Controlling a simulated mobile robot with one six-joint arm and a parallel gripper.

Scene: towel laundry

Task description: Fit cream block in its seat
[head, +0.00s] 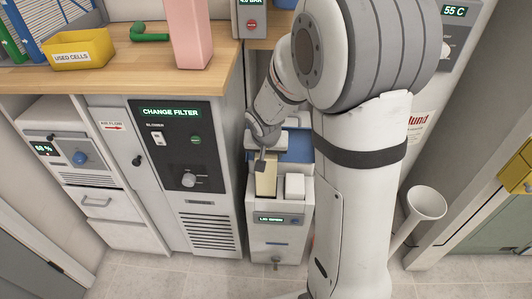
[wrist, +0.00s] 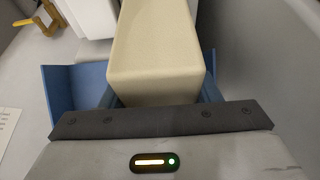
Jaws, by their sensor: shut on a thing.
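The cream block (head: 266,180) is a long box standing upright at the top of a small white unit in the head view. My gripper (head: 260,164) is shut on its upper part. In the wrist view the cream block (wrist: 155,55) runs away from my dark gripper pad (wrist: 160,119). Blue surfaces (wrist: 72,88) show on both sides of it. The block's lower end is hidden, so I cannot tell how deep it sits in the unit.
The white unit (head: 278,240) shows "LID OPEN", with its blue-lined lid (head: 296,146) raised behind. A white block (head: 295,186) stands right of the cream block. A "CHANGE FILTER" cabinet (head: 180,180) is close on the left. A wooden counter (head: 120,78) lies above.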

